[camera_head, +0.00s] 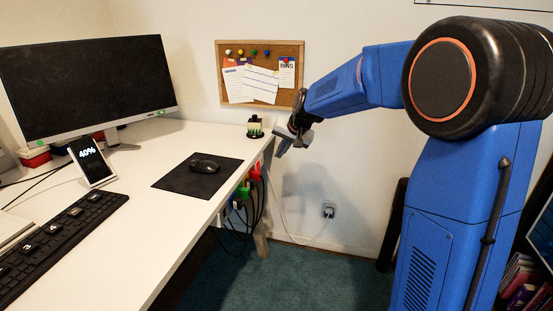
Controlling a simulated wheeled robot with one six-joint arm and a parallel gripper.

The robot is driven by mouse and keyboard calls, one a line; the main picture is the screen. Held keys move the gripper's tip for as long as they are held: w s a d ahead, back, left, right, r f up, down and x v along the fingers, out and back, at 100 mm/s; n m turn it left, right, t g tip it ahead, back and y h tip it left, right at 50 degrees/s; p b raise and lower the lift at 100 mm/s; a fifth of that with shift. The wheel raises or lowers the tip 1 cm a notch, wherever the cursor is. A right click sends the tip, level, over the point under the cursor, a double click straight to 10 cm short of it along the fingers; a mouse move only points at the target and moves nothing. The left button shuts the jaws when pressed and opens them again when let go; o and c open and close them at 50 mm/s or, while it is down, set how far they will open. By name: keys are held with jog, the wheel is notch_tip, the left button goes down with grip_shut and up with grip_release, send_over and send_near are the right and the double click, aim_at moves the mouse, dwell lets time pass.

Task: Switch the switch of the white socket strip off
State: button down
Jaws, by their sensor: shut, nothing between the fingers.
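My gripper (282,149) is in the air just right of the desk's far right corner, pointing down and to the left. It looks shut and empty, and apart from the plugs.
The white desk (130,235) holds a monitor (85,85), a phone (91,163), a keyboard (60,240), a mouse (204,166) on a black mat (180,182), and a small plant-like item (254,127). A wall outlet (329,211) has a white cable. The green carpet (290,275) is clear.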

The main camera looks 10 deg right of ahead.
aim_at(259, 167)
jog(key=shift+v, duration=1.3)
jog(key=shift+f, duration=0.15)
jog(key=shift+s+f, duration=0.25)
jog(key=shift+f, duration=0.55)
jog(key=w+a+f, duration=0.5)
jog(key=w+f, duration=0.2)
jog(key=f, duration=0.1)
jog(key=shift+a+f, duration=0.3)
jog(key=shift+f, duration=0.05)
